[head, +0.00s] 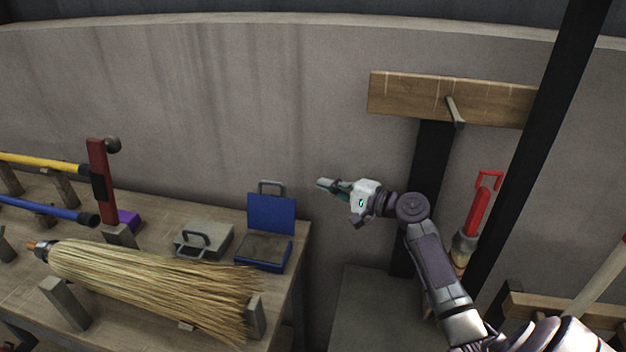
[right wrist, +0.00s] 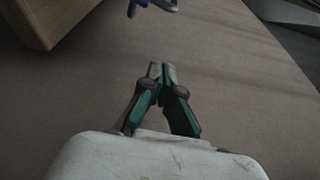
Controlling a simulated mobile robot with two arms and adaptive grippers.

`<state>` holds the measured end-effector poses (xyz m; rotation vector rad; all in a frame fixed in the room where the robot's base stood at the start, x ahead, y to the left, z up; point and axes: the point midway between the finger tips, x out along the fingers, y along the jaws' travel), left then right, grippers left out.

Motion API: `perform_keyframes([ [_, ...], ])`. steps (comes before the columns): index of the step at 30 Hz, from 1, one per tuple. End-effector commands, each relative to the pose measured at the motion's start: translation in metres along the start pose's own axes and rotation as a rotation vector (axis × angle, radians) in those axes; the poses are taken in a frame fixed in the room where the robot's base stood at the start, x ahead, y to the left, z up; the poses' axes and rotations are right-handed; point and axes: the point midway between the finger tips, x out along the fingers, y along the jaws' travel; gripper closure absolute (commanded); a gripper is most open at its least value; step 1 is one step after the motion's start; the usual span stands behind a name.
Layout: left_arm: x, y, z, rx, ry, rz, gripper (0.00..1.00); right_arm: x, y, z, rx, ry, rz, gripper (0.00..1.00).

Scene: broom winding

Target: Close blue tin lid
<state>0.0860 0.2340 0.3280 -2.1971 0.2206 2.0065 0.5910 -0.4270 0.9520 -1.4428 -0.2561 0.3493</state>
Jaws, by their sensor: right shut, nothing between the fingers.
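The blue tin (head: 264,252) stands near the right end of the workbench in the head view. Its blue lid (head: 271,214) is open and stands upright at the back, with a grey handle (head: 270,186) on its top edge. My right gripper (head: 322,184) is shut and empty, to the right of the lid and a little above it, apart from it. In the right wrist view its fingertips (right wrist: 162,68) meet, and a small bit of blue with a grey piece shows at the top edge. My left gripper is not in view.
A grey tin with a handle (head: 205,240) stands left of the blue tin. A straw broom (head: 150,285) lies along the bench (head: 290,312) in front, on wooden blocks. A concrete wall (head: 200,120) rises behind. A black post (head: 540,150) stands right of my arm.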

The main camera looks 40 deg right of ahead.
Motion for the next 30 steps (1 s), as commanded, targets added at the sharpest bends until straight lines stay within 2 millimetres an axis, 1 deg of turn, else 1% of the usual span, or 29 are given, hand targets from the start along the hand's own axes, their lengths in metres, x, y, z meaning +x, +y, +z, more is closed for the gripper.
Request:
perform_keyframes([
  [1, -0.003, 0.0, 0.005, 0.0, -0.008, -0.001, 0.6, 0.008, -0.002, 0.001, 0.001, -0.002, -0.001, 1.0],
  [3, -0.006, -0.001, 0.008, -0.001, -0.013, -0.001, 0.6, 0.021, -0.003, 0.0, 0.001, 0.0, -0.001, 1.0],
  [6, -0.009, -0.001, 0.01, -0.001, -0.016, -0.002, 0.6, 0.042, -0.003, 0.001, 0.002, -0.002, -0.002, 1.0],
  [12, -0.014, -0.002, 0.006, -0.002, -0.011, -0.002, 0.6, 0.079, -0.002, 0.001, 0.002, -0.001, -0.001, 1.0],
  [15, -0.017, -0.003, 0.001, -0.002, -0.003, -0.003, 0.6, 0.092, -0.002, 0.002, 0.0, -0.001, 0.002, 1.0],
  [18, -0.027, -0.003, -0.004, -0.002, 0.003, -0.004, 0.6, 0.084, -0.002, 0.018, -0.001, 0.0, 0.003, 1.0],
  [21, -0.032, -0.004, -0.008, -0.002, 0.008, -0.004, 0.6, 0.08, -0.002, 0.028, -0.001, 0.0, 0.003, 1.0],
  [25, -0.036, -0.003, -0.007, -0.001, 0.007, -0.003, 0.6, 0.077, -0.001, 0.035, -0.001, 0.001, 0.002, 1.0],
  [30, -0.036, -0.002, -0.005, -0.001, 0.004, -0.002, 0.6, 0.076, 0.0, 0.038, -0.001, 0.001, 0.001, 1.0],
])
